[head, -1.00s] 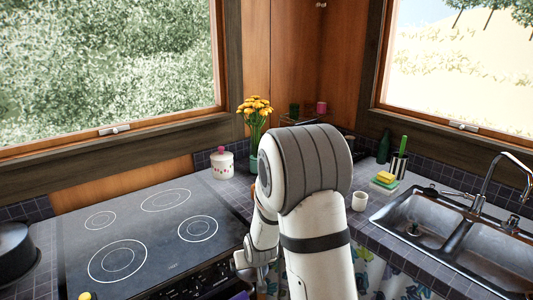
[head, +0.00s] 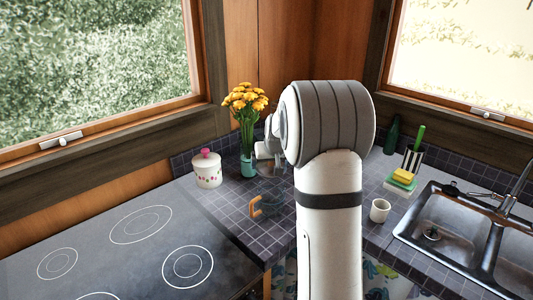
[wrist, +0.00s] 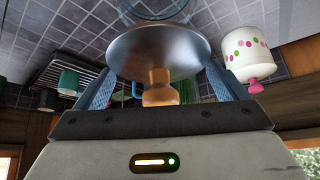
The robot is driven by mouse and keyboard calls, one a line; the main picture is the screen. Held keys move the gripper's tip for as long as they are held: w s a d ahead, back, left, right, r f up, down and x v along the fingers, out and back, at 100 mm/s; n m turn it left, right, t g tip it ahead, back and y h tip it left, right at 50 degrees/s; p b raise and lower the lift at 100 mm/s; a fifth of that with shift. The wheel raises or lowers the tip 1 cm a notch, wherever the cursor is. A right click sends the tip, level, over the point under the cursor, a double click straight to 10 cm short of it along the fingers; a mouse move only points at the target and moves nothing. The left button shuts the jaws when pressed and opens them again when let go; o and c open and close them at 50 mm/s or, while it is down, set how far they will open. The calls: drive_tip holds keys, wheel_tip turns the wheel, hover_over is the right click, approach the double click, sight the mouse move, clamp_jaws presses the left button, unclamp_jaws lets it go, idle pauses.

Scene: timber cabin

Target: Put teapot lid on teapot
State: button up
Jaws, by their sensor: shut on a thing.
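My gripper (wrist: 157,84) is shut on the teapot lid (wrist: 165,50), a round metallic disc with an orange knob (wrist: 157,92) between the two blue fingers. In the head view my gripper (head: 268,148) is up beside the flower vase, partly hidden by my arm. The teapot (head: 258,207) stands on the tiled counter below and in front of it; its orange handle shows clearly, its see-through body only faintly. A clear round rim shows at the top edge of the wrist view, probably the teapot's. The lid is apart from the teapot.
A vase of yellow flowers (head: 248,160) and a white dotted jar (head: 207,170) stand left of the gripper. The stove (head: 120,255) is at left. A white cup (head: 380,210), sponges (head: 402,178) and the sink (head: 450,215) are at right.

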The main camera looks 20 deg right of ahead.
drive_tip(key=shift+w+f, duration=0.1)
drive_tip(key=shift+w, duration=0.05)
drive_tip(key=shift+f+b, duration=1.3)
drive_tip(key=shift+f, duration=0.95)
drive_tip(key=shift+f+b, duration=0.7)
drive_tip(key=shift+f, duration=0.05)
drive_tip(key=shift+f+b, duration=0.7)
drive_tip(key=shift+b, duration=0.15)
drive_tip(key=o, duration=0.7)
drive_tip(key=shift+c, duration=0.2)
drive_tip(key=shift+s+r, duration=0.15)
drive_tip(key=shift+s, duration=0.05)
drive_tip(key=b+v, duration=0.1)
drive_tip(key=v, duration=0.6)
drive_tip(key=shift+s+a+r, duration=0.1)
drive_tip(key=shift+s+r, duration=0.1)
